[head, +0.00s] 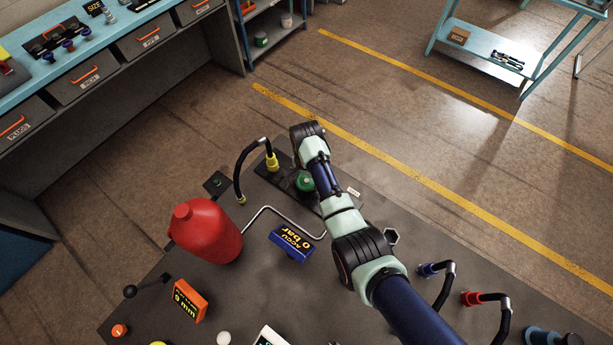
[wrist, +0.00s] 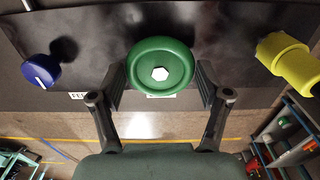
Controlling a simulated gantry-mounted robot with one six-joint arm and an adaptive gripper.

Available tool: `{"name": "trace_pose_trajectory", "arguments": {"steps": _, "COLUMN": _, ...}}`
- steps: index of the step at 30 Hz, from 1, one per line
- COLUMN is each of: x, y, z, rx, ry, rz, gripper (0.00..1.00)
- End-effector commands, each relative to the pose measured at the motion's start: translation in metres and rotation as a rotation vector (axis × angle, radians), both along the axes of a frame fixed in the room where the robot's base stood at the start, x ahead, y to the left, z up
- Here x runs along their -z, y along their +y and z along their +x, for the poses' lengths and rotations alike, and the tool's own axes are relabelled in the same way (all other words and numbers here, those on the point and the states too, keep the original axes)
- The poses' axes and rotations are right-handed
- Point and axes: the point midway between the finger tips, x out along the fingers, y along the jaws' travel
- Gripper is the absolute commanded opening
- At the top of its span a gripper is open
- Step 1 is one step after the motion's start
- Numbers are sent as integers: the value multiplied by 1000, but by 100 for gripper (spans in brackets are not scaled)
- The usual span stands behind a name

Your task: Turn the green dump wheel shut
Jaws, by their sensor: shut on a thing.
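The green dump wheel (wrist: 160,62), a round disc with a white hex nut at its centre, is in the middle of the wrist view. My gripper (wrist: 160,84) has one dark finger on each side of its rim and is shut on it. In the head view the green wheel (head: 304,182) shows beneath my wrist, partly covered; the fingers are hard to make out there. A blue display (head: 292,243) beside it reads ACCU 0 bar. A white label behind the wheel is mostly hidden in the wrist view.
A blue knob (wrist: 41,70) and a yellow fitting (wrist: 288,56) flank the wheel. A red accumulator (head: 207,232) stands on the dark bench (head: 345,300). Blue and red hose ends (head: 472,298) sit at right.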

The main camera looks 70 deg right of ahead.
Motion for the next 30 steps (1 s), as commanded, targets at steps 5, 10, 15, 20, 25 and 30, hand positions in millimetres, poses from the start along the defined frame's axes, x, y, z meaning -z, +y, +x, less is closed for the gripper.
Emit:
{"name": "trace_pose_trajectory", "arguments": {"steps": 5, "x": -3, "y": 0, "z": 0, "rx": -151, "ry": 2, "rz": 1, "gripper": 41}}
{"name": "trace_pose_trajectory", "arguments": {"steps": 10, "x": -3, "y": 0, "z": 0, "rx": -313, "ry": 1, "rz": 1, "gripper": 41}}
{"name": "trace_pose_trajectory", "arguments": {"steps": 15, "x": -2, "y": 0, "z": 0, "rx": -475, "ry": 1, "rz": 1, "gripper": 41}}
{"name": "trace_pose_trajectory", "arguments": {"steps": 20, "x": -2, "y": 0, "z": 0, "rx": -627, "ry": 1, "rz": 1, "gripper": 41}}
{"name": "trace_pose_trajectory", "arguments": {"steps": 25, "x": -1, "y": 0, "z": 0, "rx": -788, "ry": 0, "rz": 0, "gripper": 41}}
{"name": "trace_pose_trajectory", "arguments": {"steps": 30, "x": -1, "y": 0, "z": -1, "rx": -949, "ry": 1, "rz": 1, "gripper": 41}}
